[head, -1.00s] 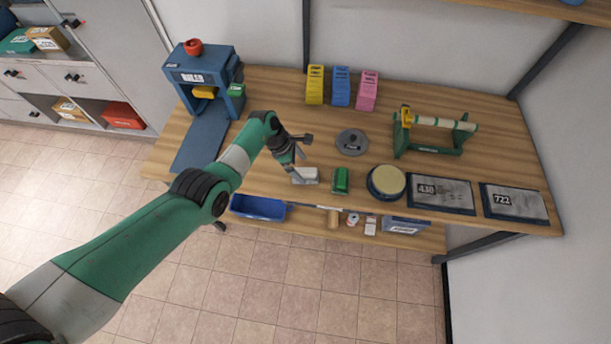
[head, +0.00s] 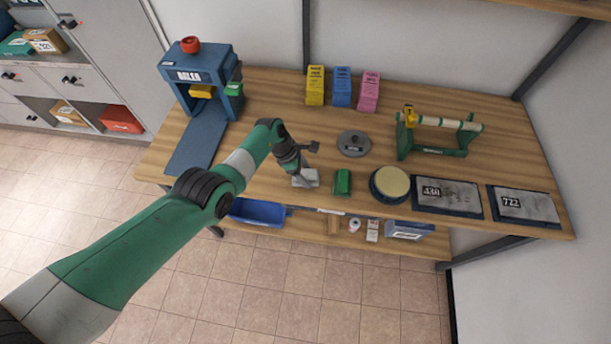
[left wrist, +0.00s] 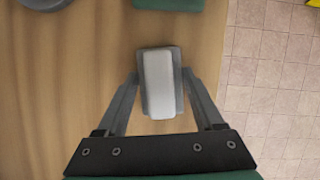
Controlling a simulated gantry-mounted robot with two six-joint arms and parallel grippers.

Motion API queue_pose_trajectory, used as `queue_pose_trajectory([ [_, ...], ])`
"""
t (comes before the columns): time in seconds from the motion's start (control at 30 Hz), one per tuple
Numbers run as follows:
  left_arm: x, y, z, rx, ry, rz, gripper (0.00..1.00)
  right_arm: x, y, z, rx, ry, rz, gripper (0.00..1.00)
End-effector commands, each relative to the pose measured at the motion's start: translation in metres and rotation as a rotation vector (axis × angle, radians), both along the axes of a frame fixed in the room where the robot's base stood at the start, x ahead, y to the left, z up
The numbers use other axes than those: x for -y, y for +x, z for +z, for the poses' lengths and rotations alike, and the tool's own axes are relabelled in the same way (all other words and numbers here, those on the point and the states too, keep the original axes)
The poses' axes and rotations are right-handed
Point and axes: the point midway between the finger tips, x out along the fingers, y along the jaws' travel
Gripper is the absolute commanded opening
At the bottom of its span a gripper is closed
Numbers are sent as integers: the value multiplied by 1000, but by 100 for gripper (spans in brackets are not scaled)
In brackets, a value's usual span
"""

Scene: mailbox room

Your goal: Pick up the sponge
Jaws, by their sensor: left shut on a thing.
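The sponge, which I take to be the pale rectangular block (head: 307,178), is near the front edge of the wooden table. In the left wrist view the sponge (left wrist: 159,84) is upright in the picture, white on top with grey along its sides. My left gripper (head: 300,174) is shut on it, with one finger on each long side. The gripper also shows in the left wrist view (left wrist: 160,92). I cannot tell whether the sponge touches the table. My right gripper is not in view.
A green block (head: 342,182) stands just right of the sponge. A round cream-topped pad (head: 391,182) and a grey disc (head: 354,143) are nearby. A blue machine (head: 200,80) stands left, a green roll holder (head: 435,148) right. The table centre behind my gripper is fairly clear.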

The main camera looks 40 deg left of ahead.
Motion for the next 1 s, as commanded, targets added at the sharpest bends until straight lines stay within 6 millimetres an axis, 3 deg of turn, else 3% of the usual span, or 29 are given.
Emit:
queue_pose_trajectory([
  [0.27,0,0,2,0,0,0,14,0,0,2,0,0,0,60],
  [0.47,0,0,24,1,0,0,14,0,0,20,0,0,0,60],
  [0.57,1,-2,43,0,0,-1,14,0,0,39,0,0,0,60],
  [0.8,24,-32,90,1,1,-2,14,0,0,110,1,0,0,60],
  [1.0,51,-68,110,-3,0,-2,14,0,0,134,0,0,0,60],
])
